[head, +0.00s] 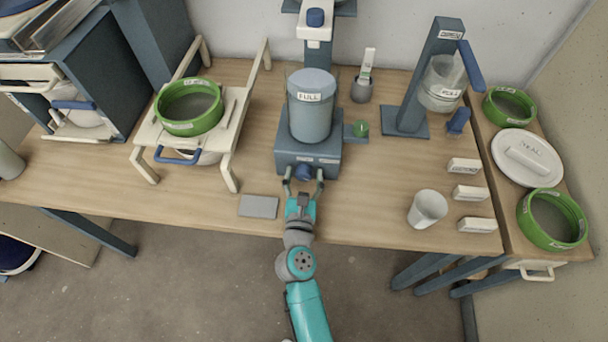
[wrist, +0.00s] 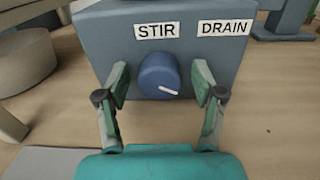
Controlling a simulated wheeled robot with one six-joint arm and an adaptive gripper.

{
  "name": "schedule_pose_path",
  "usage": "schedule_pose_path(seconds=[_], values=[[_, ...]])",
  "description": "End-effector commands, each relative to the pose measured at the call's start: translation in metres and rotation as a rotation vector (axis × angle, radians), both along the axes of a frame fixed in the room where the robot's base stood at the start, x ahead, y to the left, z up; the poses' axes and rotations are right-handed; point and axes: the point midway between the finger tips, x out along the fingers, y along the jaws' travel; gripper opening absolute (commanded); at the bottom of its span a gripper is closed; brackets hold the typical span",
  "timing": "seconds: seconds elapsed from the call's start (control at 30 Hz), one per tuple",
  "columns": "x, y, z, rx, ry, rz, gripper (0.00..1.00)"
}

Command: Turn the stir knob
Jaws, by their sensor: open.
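The stir knob (wrist: 158,75) is a round blue knob with a white pointer line, on the front of a blue-grey base under the STIR label (wrist: 157,31). The pointer aims to the right and slightly down in the wrist view. In the head view the knob (head: 303,172) sits at the front of the base (head: 290,150) that carries a grey bucket marked FULL (head: 311,110). My gripper (wrist: 158,85) is open, with one finger on each side of the knob and a visible gap on both sides. It also shows in the head view (head: 304,182).
A DRAIN label (wrist: 224,28) is right of STIR. A green knob (head: 360,129) sits at the base's right side. A grey plate (head: 259,206) lies left of my gripper. A white cup (head: 427,209) and several white labelled blocks (head: 470,194) stand to the right.

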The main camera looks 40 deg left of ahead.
Motion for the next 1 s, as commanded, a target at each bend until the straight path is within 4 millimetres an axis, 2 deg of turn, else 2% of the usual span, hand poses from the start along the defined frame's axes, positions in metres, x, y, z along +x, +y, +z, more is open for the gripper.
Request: schedule_pose_path(seconds=[0.1, 0.3, 0.33, 0.37, 0.67, 1.0], values=[[-0.0001, -0.0002, 0.0, 0.0, 0.0, 0.0, 0.68], [-0.0002, -0.0002, 0.0001, 0.0, 0.0, 0.0, 0.18], [-0.0002, -0.0002, 0.0001, 0.0, 0.0, 0.0, 0.11], [-0.0002, -0.0002, 0.0001, 0.0, 0.0, 0.0, 0.08], [-0.0002, -0.0002, 0.0002, -0.027, -0.017, 0.0, 0.08], [-0.0005, 0.0001, 0.0003, -0.208, -0.128, -0.001, 0.08]])
